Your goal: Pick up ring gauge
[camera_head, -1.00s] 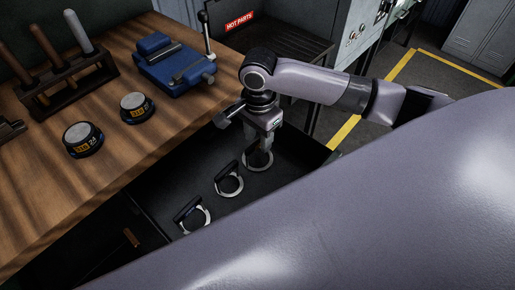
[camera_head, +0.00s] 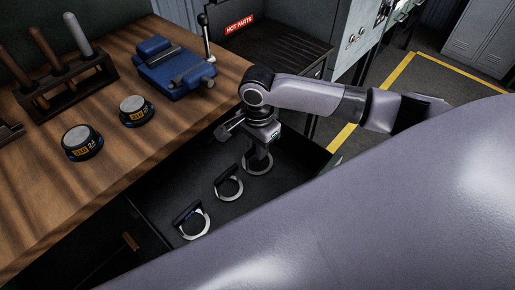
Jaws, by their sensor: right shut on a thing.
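Three ring gauges, pale metal rings with dark handles, are in the open dark drawer. The nearest ring gauge (camera_head: 194,226) and the middle ring gauge (camera_head: 230,188) lie on the drawer floor, apart from my arm. My right gripper (camera_head: 260,150) points down at the far end of the drawer, shut on the far ring gauge (camera_head: 258,169). That ring's handle is mostly hidden by the fingers. I cannot tell whether the ring is clear of the drawer floor. My left gripper is not in view.
The wooden bench (camera_head: 120,190) beside the drawer bears two round gauges (camera_head: 82,142), a blue vise (camera_head: 175,65) and a rack of handled tools (camera_head: 68,78). The drawer's right wall (camera_head: 318,158) is close to the gripper. A "HOT PARTS" cabinet (camera_head: 285,45) stands behind.

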